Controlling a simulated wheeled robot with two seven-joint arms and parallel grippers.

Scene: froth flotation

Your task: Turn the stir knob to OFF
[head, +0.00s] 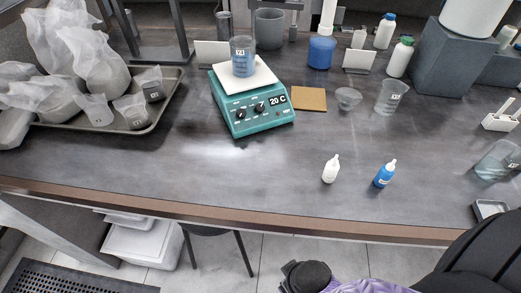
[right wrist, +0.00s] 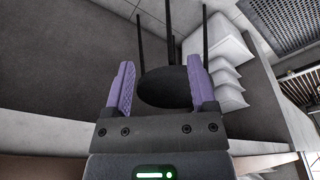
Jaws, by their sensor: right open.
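The teal hotplate stirrer (head: 252,118) stands on the bench left of centre in the head view. The knob labels are too small to read. A labelled beaker of blue liquid (head: 243,57) stands on its white top plate. My right gripper (right wrist: 162,85) is open and empty in the right wrist view, its two purple fingers apart, with a dark stool behind it. The stirrer is not in that view. My left gripper is not in view.
Two small dropper bottles, white (head: 331,169) and blue (head: 384,174), stand near the bench's front. A brown square pad (head: 309,99) lies right of the stirrer. A tray (head: 155,122) with bagged samples is at left. The bench before the stirrer is clear.

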